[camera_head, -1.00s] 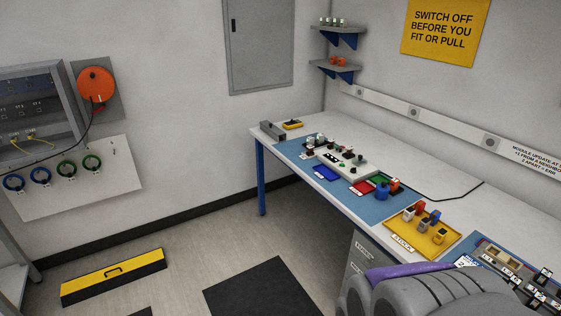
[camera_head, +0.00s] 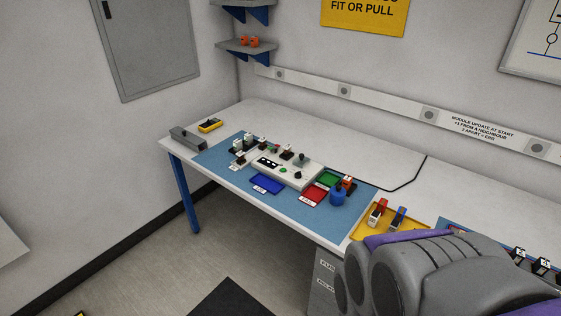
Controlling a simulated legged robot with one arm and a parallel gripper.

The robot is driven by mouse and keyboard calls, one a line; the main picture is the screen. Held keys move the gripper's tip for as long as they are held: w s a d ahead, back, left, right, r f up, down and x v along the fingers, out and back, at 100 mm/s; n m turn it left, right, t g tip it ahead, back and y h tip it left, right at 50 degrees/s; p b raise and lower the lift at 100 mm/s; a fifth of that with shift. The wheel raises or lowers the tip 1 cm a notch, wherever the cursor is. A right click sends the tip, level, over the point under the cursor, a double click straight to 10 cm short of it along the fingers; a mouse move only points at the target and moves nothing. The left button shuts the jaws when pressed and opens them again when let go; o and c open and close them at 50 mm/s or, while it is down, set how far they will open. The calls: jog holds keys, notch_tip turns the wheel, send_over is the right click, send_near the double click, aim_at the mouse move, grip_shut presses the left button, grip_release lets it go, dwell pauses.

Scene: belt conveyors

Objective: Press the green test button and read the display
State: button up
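A light grey test panel (camera_head: 292,167) lies on the blue mat (camera_head: 222,155) on the workbench. It carries a small green button (camera_head: 283,170), a black knob and a dark display strip (camera_head: 267,162). The display is too small to read. Part of my arm, grey and purple, fills the lower right corner. My gripper is not in view. No part of my arm touches the panel.
A yellow tray (camera_head: 367,228) holds several coloured pieces. A black cable (camera_head: 421,172) lies on the bench. The rear bench surface is clear.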

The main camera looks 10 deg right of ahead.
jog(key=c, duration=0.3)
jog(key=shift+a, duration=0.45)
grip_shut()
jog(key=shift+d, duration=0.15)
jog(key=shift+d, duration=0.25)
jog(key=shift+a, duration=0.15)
